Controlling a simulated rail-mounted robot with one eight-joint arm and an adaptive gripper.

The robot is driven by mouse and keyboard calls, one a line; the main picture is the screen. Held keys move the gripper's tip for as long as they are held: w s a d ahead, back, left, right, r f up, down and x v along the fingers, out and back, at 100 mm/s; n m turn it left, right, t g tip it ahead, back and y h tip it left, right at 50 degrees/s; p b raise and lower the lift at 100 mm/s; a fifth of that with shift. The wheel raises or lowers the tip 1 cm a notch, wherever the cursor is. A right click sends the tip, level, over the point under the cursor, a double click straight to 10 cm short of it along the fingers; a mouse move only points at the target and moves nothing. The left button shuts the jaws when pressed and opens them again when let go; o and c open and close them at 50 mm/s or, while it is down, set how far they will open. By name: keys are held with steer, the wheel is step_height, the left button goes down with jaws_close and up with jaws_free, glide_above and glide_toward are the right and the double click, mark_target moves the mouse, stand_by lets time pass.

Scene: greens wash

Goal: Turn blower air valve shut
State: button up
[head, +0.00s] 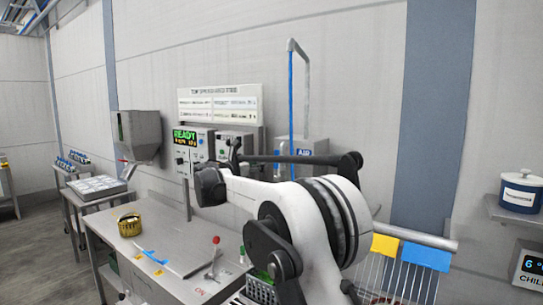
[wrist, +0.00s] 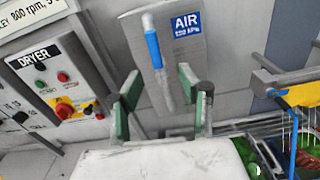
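The air box (wrist: 130,35) is a grey panel on the wall with a blue AIR label (wrist: 186,24); in the head view it stands behind my arm (head: 318,148). A blue-sleeved handle (wrist: 153,48), the likely valve lever, lies on a slim grey bar that runs nearly upright down the box front. My gripper (wrist: 160,82) is open, with its two green-padded fingers apart on either side of the bar's lower end. I cannot tell whether either finger touches the bar. In the head view my arm hides much of this area.
The dryer panel (wrist: 60,75) with a red knob is close left of my gripper. A yellow-ended rail and wire rack (wrist: 285,90) are on the right.

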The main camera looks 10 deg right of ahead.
mark_target(276, 157)
steer(key=p+x, duration=0.1)
steer(key=x, duration=0.3)
steer(key=p+x, duration=0.1)
steer(key=x, duration=0.4)
steer(key=w+a+p+x, duration=0.1)
steer(key=x, duration=0.3)
steer(key=shift+w+d+r, duration=0.1)
steer(key=shift+w+d, duration=0.15)
steer(key=shift+d, duration=0.05)
jaws_close()
